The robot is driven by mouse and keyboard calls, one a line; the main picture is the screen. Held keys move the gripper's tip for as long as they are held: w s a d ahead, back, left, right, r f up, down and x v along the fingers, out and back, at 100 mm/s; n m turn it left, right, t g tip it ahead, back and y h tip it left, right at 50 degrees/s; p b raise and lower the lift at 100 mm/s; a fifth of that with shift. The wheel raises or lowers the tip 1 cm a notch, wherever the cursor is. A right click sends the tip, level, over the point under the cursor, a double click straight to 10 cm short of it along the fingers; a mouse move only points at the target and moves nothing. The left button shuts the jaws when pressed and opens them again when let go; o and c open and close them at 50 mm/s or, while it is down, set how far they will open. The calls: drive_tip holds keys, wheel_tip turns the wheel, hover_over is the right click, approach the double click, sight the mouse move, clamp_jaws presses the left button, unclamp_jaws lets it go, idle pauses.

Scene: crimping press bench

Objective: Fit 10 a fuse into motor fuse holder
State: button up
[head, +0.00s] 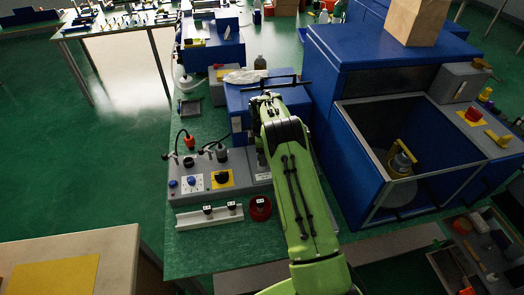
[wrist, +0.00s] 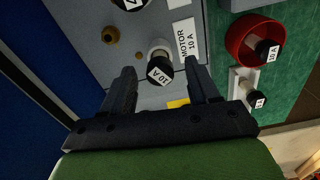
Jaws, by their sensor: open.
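A fuse with a black cap marked 10 A (wrist: 160,70) stands at the pale round collar of the motor fuse holder (wrist: 158,46), beside the label MOTOR 10 A (wrist: 187,38) in the wrist view. I cannot tell how deep it sits. My gripper (wrist: 161,78) is open, with one finger on each side of the fuse cap and a visible gap on both sides. In the head view my arm hides most of the gripper and the holder.
A red dish (head: 260,216) holds one black-capped fuse. A white rail (head: 196,220) beside it carries two more. The grey control box (head: 240,166) has knobs and a yellow plate. A blue box (head: 236,98) stands behind it, and a large blue machine (head: 342,62) at right.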

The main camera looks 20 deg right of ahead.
wheel_tip(320, 180, up, 16)
drive_tip(key=p, duration=0.2)
drive_tip(key=shift+f, duration=0.15)
drive_tip(key=s+a+r+m+t, duration=0.2)
drive_tip(key=s+a+r+m, duration=0.2)
drive_tip(key=s+r, duration=0.45)
drive_tip(key=s+a+r+m+t, duration=0.1)
drive_tip(key=s+a+r+m, duration=0.35)
drive_tip(key=s+r, duration=0.4)
drive_tip(key=s+a+f+m+t, duration=0.1)
drive_tip(key=s+m, duration=0.2)
drive_tip(key=s, duration=0.7)
drive_tip(key=s+a+f+m+t, duration=0.1)
drive_tip(key=s+a+f+m, duration=0.1)
drive_tip(key=s, duration=0.8)
drive_tip(key=shift+s+m+t, duration=0.3)
drive_tip(key=shift+m, duration=0.25)
drive_tip(key=shift+c, duration=0.3)
